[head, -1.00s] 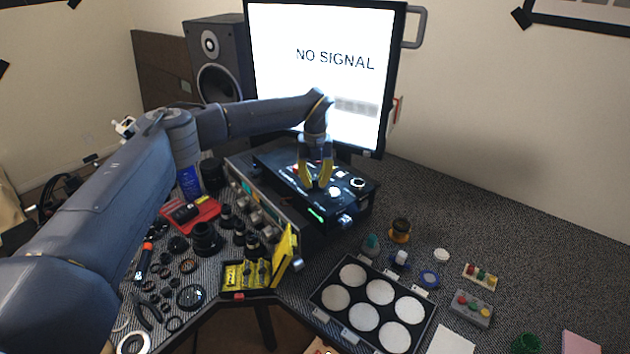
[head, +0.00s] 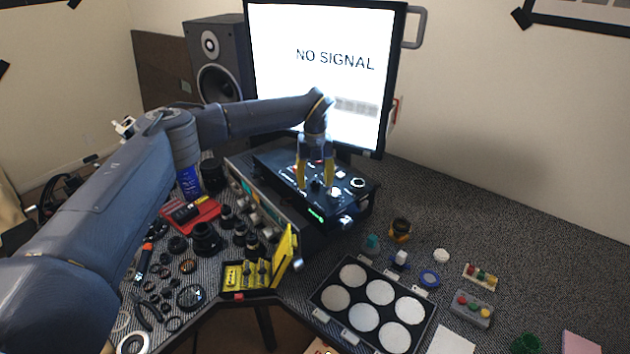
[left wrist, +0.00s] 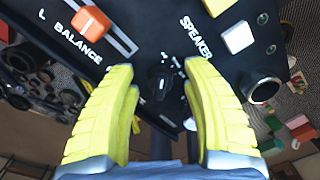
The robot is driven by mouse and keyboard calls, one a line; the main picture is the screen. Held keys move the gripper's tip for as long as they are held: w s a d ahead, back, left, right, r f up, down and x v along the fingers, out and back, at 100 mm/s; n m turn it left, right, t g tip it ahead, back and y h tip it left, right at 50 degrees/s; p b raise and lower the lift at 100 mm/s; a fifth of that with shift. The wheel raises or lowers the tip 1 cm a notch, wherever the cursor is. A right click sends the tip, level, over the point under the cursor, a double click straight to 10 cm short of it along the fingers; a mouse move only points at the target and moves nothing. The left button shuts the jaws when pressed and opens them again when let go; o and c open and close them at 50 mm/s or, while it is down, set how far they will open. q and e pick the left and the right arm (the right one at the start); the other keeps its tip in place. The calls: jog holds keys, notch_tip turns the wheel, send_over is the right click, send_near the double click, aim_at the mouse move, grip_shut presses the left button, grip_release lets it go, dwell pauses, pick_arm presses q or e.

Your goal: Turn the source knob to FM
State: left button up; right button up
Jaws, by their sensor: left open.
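A black box with knobs and lit lettering (head: 283,174) stands on top of a larger unit at the back of the table. My left gripper (head: 316,186) points down over its top panel, open. In the left wrist view, the yellow fingers of the left gripper (left wrist: 166,95) stand on either side of a black knob (left wrist: 161,84), with gaps showing on both sides. The knob also shows in the head view (head: 316,186) between the fingertips. I cannot read the knob's source labels. My right gripper is not in view.
An orange slider cap (left wrist: 91,20) marked BALANCE and a white square button (left wrist: 238,37) near the word SPEAKER sit close to the fingers. A monitor (head: 330,100) reading NO SIGNAL stands behind. A tray with white discs (head: 320,297) lies in front.

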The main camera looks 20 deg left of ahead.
aim_at(315, 177)
pick_arm(q)
notch_tip(315, 177, up, 12)
dwell(0.8)
